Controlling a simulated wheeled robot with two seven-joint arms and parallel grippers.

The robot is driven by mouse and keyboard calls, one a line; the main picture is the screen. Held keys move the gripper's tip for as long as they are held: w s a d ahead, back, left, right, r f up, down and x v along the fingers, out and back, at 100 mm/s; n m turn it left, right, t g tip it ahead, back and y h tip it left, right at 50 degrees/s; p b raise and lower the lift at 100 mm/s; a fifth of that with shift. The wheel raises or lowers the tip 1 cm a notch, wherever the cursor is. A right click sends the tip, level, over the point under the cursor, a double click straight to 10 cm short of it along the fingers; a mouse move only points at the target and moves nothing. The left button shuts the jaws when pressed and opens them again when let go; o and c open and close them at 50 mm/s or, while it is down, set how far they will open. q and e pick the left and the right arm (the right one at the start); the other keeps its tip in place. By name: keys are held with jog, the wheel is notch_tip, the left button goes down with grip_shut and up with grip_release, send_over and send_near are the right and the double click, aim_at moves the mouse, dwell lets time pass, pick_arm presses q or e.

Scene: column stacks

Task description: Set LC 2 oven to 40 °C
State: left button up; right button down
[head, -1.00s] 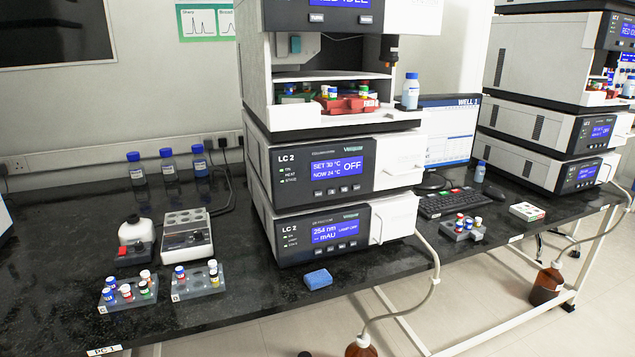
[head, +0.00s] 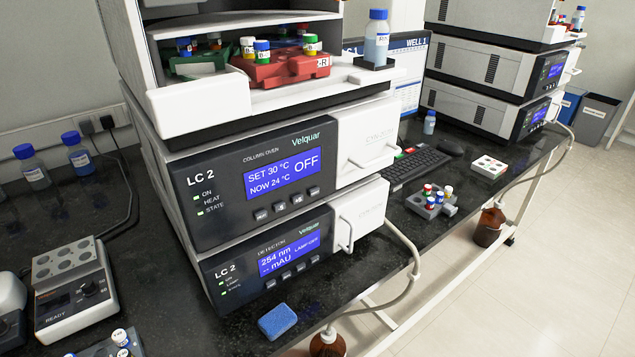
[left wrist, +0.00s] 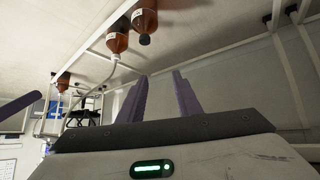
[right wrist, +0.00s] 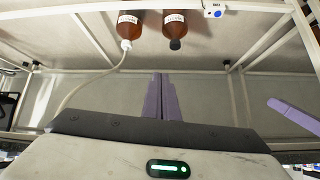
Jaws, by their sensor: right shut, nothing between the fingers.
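The LC 2 column oven (head: 255,180) stands in the middle of the head view, above the LC 2 detector (head: 290,252). Its blue display (head: 282,173) reads SET 30 °C, NOW 24 °C and OFF. A row of small buttons (head: 288,204) sits under the display. The oven's white door (head: 366,138) with a handle is at its right. Neither gripper shows in the head view. In the left wrist view my left gripper (left wrist: 161,84) has its fingers apart and empty. In the right wrist view my right gripper (right wrist: 161,86) has its fingers together, holding nothing.
A blue sponge (head: 277,321) lies on the dark bench in front of the detector. A heater block (head: 75,290) stands at the left. A keyboard (head: 405,170) and a vial rack (head: 432,202) are at the right. Brown bottles (right wrist: 130,24) show in the right wrist view.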

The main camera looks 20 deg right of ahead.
jog(key=n+t+y, duration=0.5)
jog(key=n+t, duration=0.8)
jog(key=n, duration=0.9)
send_near(297, 199)
notch_tip(297, 199, down, 7)
jog(key=s+d, duration=0.2)
pick_arm(q)
jog(key=shift+s+a+f, duration=0.1)
jog(key=shift+s+f, duration=0.1)
jog(key=shift+s, duration=0.25)
jog(key=shift+s+a+f, duration=0.1)
jog(key=shift+s+f, duration=0.05)
jog(key=shift+s, duration=0.3)
pick_arm(e)
notch_tip(297, 199, up, 9)
jog(key=s+n+t+y, duration=0.2)
jog(key=n+y, duration=0.2)
jog(key=n, duration=0.6)
jog(key=shift+r+t+y, duration=0.2)
jog(key=shift+t+y, duration=0.1)
jog(key=shift+t, duration=0.1)
pick_arm(q)
jog(key=shift+d, duration=0.1)
pick_arm(e)
jog(key=shift+w, duration=0.1)
